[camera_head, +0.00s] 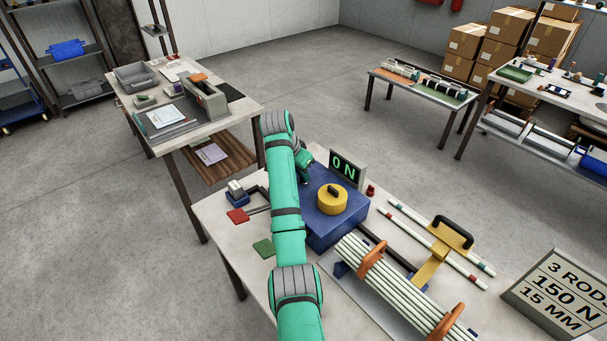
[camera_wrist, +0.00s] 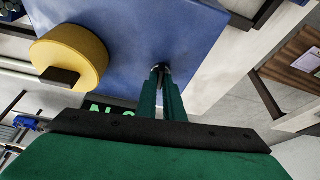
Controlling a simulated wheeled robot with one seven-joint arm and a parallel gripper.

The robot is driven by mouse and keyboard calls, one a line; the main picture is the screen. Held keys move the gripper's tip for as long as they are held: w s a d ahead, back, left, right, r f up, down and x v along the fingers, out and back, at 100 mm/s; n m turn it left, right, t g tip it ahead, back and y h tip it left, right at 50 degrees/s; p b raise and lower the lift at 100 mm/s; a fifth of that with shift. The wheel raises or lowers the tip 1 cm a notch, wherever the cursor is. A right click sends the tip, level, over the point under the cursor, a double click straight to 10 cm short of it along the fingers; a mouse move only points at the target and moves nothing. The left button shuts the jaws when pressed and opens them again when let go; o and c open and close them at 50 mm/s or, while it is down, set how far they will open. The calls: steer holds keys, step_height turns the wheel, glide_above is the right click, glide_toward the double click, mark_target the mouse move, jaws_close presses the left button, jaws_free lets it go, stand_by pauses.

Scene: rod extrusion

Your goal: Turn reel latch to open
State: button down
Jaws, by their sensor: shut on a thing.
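A blue box (camera_head: 325,228) stands on the workbench with a yellow round knob (camera_head: 331,202) on its top. The knob bears a dark bar-shaped grip (camera_wrist: 60,76). My gripper (camera_wrist: 159,72) is at the blue box, apart from the yellow knob and to its right in the wrist view. Its two green fingers are close together, shut on a small dark piece at the box that looks like the reel latch (camera_wrist: 157,67). The fingers hide most of this piece, so its turn angle cannot be told.
A bundle of pale rods (camera_head: 395,285) in orange holders, a yellow handled tool (camera_head: 440,250) and loose rods lie to the right. Red (camera_head: 238,216) and green (camera_head: 263,248) pads lie to the left.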

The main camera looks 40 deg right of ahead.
steer(key=shift+m+g, duration=0.3)
steer(key=shift+m, duration=0.6)
steer(key=c, duration=1.9)
jaws_free()
steer(key=shift+w, duration=0.1)
steer(key=shift+o, duration=0.2)
steer(key=shift+w, duration=0.1)
steer(key=v, duration=1)
steer(key=shift+a+r, duration=0.2)
steer(key=shift+r, duration=0.15)
